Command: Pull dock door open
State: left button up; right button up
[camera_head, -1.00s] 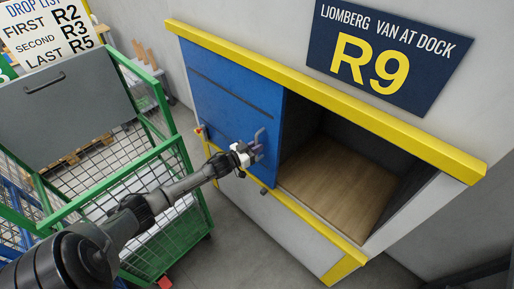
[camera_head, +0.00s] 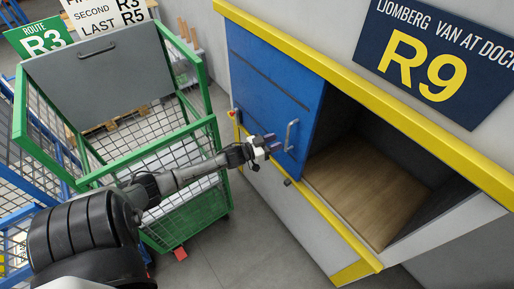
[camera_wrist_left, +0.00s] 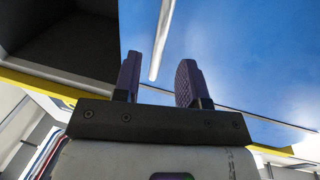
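The blue dock door (camera_head: 262,95) covers the left part of the wall opening in the head view, and the right part of the opening (camera_head: 375,190) stands clear. A grey bar handle (camera_head: 290,135) is on the door near its right edge. My left gripper (camera_head: 274,143) is just left of the handle and apart from it. In the left wrist view its two dark fingers (camera_wrist_left: 158,80) are spread with nothing between them. The handle (camera_wrist_left: 161,38) shows beyond the fingertips against the blue door (camera_wrist_left: 235,50). My right gripper is in neither view.
A green mesh cage cart (camera_head: 215,150) with a grey panel (camera_head: 100,75) stands at the left, close to my left arm. A yellow beam (camera_head: 370,95) runs above the opening. A navy R9 sign (camera_head: 440,60) hangs at the right. Grey floor is clear below the dock.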

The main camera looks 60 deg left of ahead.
pick_arm(q)
jog(key=s, duration=0.7)
jog(key=shift+s+a, duration=0.2)
jog(key=shift+s, duration=0.15)
dwell(0.4)
